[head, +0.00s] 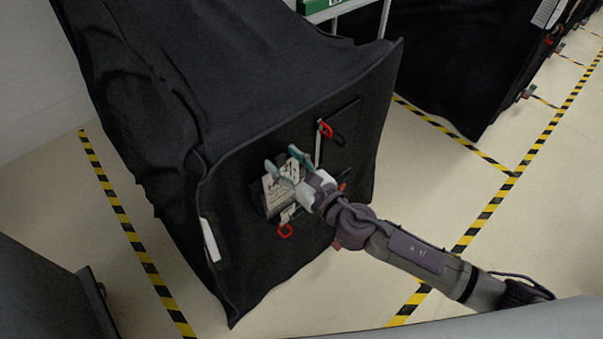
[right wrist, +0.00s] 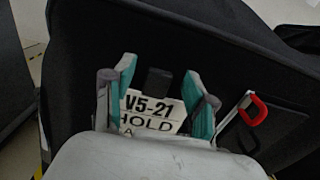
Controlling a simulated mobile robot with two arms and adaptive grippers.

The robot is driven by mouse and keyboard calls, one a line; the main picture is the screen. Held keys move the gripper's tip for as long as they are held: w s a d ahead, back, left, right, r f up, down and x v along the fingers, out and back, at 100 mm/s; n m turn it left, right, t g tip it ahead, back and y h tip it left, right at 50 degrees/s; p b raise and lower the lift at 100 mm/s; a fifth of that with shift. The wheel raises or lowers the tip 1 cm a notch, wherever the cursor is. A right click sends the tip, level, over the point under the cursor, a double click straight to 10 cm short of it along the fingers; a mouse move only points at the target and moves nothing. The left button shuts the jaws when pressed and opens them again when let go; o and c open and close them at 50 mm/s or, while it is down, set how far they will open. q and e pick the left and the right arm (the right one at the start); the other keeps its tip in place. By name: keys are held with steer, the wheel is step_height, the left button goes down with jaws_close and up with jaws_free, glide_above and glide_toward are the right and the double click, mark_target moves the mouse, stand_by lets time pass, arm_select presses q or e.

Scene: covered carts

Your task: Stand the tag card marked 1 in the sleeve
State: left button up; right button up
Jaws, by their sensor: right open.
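A white card printed "V5-21 HOLD" (right wrist: 150,108) is at the front of the black covered cart, its lower part hidden by my wrist. It also shows in the head view (head: 272,190); I cannot make out a 1 on it. My right gripper (head: 286,162) is open, with its teal fingers on either side of the card in the right wrist view (right wrist: 160,75). I cannot tell if they touch it. A flat black pocket (right wrist: 275,138) with a red tag and a pale strip is right of the gripper; I cannot tell if it is the sleeve. My left gripper is not in view.
The black cart cover (head: 240,95) fills the middle. Red tags (head: 326,129) and (head: 285,231) hang on its front. A white label (head: 210,240) is at its left edge. Another covered cart (head: 450,60) stands behind right. Striped tape (head: 480,218) marks clear floor.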

steer(key=v, duration=1.1)
